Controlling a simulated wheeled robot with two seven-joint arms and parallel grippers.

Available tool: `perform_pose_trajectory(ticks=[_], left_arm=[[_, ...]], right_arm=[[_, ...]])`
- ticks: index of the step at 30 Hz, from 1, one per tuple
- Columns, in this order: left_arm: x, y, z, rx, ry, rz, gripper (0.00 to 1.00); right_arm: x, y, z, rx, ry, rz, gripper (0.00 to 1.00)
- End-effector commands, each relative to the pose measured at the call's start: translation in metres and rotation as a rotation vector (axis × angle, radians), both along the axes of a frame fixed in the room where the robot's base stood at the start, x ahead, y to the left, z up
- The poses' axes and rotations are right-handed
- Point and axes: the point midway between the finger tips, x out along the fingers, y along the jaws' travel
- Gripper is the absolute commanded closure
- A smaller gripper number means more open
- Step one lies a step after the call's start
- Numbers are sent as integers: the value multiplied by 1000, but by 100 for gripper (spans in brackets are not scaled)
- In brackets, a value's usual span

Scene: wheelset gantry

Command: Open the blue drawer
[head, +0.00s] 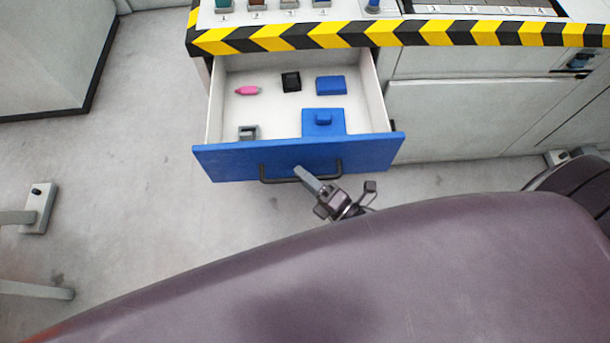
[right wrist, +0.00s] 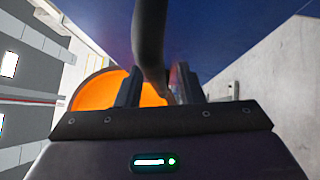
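The blue drawer (head: 228,163) stands pulled well out from the cabinet, its inside visible from above. Its dark bar handle (head: 265,174) is on the blue front. My right gripper (head: 305,176) is at the handle's middle, below the front panel. In the right wrist view, the handle (right wrist: 150,40) runs down between the two fingers of the right gripper (right wrist: 158,88), which look closed around it. The contact itself is partly hidden. The left gripper is not in view.
The drawer holds a pink item (head: 248,91), a black box (head: 291,82), a blue block (head: 331,85), a blue piece with a knob (head: 323,121) and a grey piece (head: 248,132). A yellow-black striped counter edge (head: 330,36) overhangs the drawer.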

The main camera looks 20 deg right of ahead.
Motion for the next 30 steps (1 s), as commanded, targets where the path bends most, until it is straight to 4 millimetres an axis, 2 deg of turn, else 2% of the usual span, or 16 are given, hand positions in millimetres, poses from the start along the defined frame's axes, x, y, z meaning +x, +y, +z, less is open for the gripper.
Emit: perform_pose_trajectory(ticks=[7, 15, 21, 30], left_arm=[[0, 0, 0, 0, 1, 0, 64], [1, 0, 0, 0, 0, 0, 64], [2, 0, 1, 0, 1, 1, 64], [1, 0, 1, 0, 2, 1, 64]], right_arm=[[-8, -4, -2, -2, 3, 1, 66], [-47, -26, -8, -1, 4, 1, 66], [-65, -37, -11, 0, 2, 1, 66], [-67, -38, -10, 0, 0, 0, 66]])
